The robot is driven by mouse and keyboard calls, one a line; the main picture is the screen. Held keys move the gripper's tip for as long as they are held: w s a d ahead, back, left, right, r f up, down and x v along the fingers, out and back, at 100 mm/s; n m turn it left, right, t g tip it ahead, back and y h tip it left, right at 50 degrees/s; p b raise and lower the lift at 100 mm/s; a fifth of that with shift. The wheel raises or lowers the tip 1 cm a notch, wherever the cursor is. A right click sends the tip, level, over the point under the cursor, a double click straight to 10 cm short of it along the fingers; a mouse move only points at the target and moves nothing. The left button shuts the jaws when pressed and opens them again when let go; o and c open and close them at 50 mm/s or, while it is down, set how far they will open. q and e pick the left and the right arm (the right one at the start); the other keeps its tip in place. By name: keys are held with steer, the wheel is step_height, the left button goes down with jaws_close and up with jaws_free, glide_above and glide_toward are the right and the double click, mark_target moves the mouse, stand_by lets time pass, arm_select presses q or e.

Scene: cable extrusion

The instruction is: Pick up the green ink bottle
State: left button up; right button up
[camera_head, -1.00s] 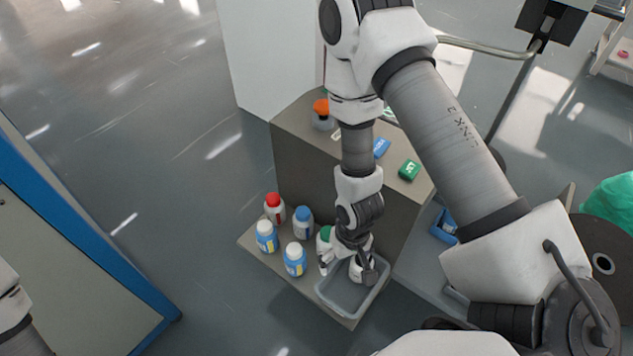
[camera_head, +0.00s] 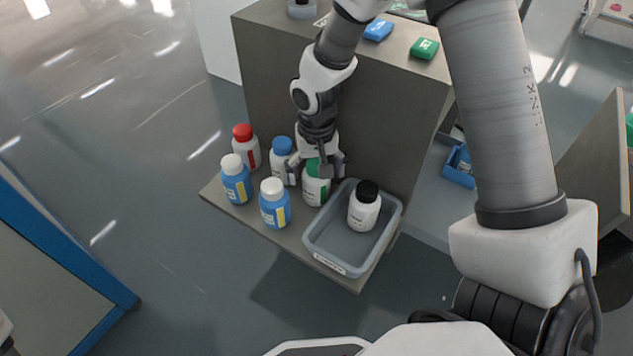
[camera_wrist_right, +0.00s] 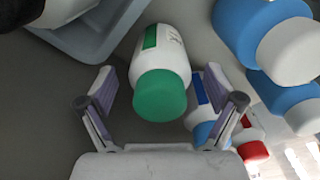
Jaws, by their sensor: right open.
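The green ink bottle (camera_head: 316,190) is white with a green cap and stands on the low shelf, left of the grey tray. In the right wrist view the green-capped bottle (camera_wrist_right: 161,85) lies ahead between the open fingers. My right gripper (camera_head: 316,164) is open at the bottle's cap, with its fingers to either side; in the wrist view the fingers (camera_wrist_right: 162,105) show gaps to the cap. Part of the cap is hidden by the gripper in the head view. Only a sliver of my left arm shows at the lower left edge, without its gripper.
A blue-capped bottle (camera_head: 283,160) stands close beside the green one. A red-capped bottle (camera_head: 246,147) and two white-capped blue bottles (camera_head: 274,203) stand further left. The grey tray (camera_head: 334,262) holds a black-capped white bottle (camera_head: 364,207). A cabinet wall (camera_head: 400,125) rises behind.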

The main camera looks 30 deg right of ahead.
steer(key=shift+f, duration=0.95)
steer(key=shift+r, duration=0.15)
steer(key=c, duration=1.4)
steer(key=shift+r, duration=0.1)
